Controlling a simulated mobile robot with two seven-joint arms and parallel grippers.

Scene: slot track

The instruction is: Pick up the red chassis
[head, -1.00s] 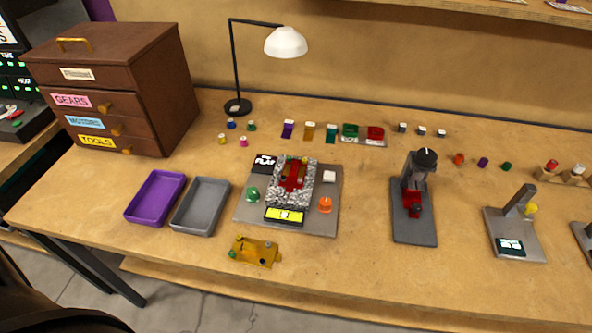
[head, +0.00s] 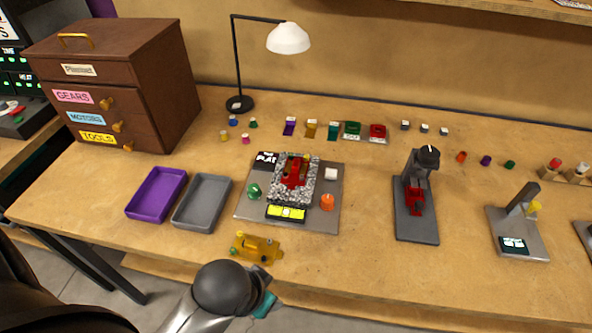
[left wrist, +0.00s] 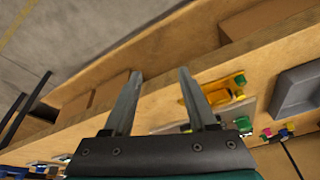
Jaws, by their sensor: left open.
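The red chassis (head: 294,172) sits on a grey speckled block on the grey plate (head: 246,210) in the middle of the table. Another red part (head: 415,197) is on the dark press stand (head: 417,232) to the right, and I cannot tell what it is. My left arm comes in at the bottom of the head view, near the front edge and below the yellow chassis. In the left wrist view my left gripper (left wrist: 160,74) is open and empty, its fingers apart, with the yellow chassis (left wrist: 212,90) beside the right finger. My right gripper is not in view.
The yellow chassis (head: 256,249) lies near the table's front edge. A purple tray (head: 130,212) and a grey tray (head: 180,224) stand left of the plate. A lamp (head: 288,38) and a brown drawer cabinet (head: 170,90) stand behind. The table between plate and press is clear.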

